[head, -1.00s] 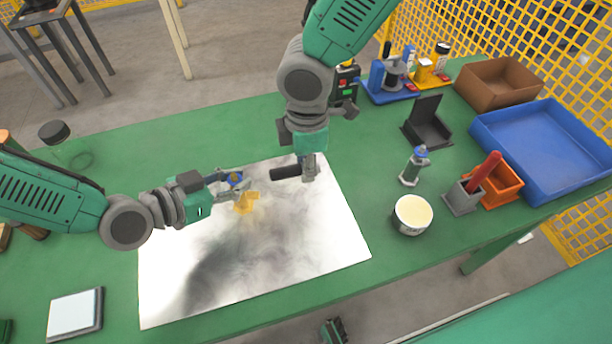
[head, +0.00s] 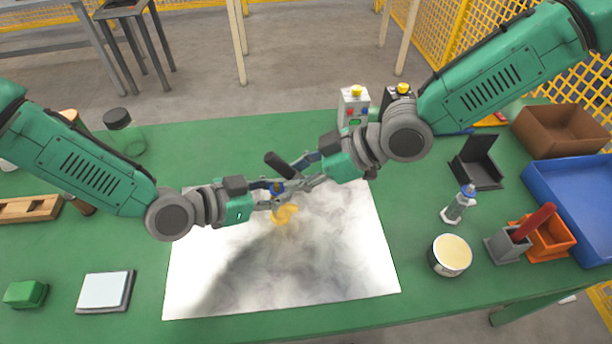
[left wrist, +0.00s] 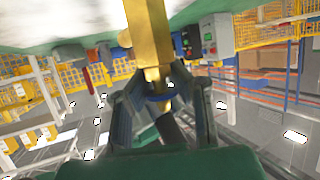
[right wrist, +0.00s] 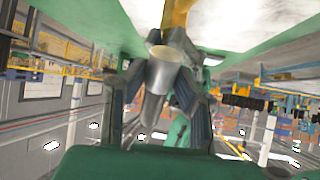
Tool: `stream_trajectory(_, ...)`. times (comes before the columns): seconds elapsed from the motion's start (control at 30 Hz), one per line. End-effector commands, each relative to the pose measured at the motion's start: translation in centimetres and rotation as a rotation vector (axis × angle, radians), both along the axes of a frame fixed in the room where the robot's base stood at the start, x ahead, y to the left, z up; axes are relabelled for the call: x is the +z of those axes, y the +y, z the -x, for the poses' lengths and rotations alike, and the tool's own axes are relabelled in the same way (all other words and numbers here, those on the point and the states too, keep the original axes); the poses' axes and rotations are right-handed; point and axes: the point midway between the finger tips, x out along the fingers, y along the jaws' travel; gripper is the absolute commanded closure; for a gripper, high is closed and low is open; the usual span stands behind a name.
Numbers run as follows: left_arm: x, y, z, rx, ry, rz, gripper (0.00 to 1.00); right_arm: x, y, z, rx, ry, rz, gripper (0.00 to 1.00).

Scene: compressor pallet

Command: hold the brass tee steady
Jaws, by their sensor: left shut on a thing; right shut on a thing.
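The brass tee (head: 285,214) is yellow and sits low over the white sheet, with a blue ring above it. My left gripper (head: 274,201) is shut on it from the left. In the left wrist view, the brass tee (left wrist: 147,35) runs up from between the fingers (left wrist: 160,93). My right gripper (head: 307,172) comes in from the right, close beside the left one, and is shut on a grey cylindrical tool (right wrist: 162,72) with a pale round end. A dark cylinder (head: 279,164) shows by its fingers. Overlapping fingers hide whether the tool touches the tee.
The white sheet (head: 330,275) lies on the green table. A cream-topped tin (head: 451,256), a small bottle (head: 458,205), grey and orange holders (head: 550,238) and a blue tray (head: 570,190) stand right. A control box (head: 353,105) stands behind the arms. A pale pad (head: 104,290) lies front left.

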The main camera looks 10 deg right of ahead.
Motion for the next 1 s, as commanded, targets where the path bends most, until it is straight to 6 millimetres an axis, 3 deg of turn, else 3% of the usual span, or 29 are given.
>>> stream_trajectory(0.27,0.0,-0.1,0.0,0.001,0.0,0.0,1.0,1.3,1.5,0.2,-0.092,-0.048,-0.181,1.0)
stream_trajectory(0.53,0.0,-0.1,0.0,0.001,0.0,0.0,1.0,4.4,3.5,0.3,-0.255,-0.168,-0.469,1.0)
stream_trajectory(0.8,0.0,-0.1,0.0,0.001,0.0,0.0,1.0,7.4,3.5,0.3,-0.353,-0.268,-0.627,1.0)
stream_trajectory(1.0,0.0,-0.1,0.0,0.001,0.0,0.0,1.0,7.9,3.3,0.3,-0.366,-0.283,-0.648,1.0)
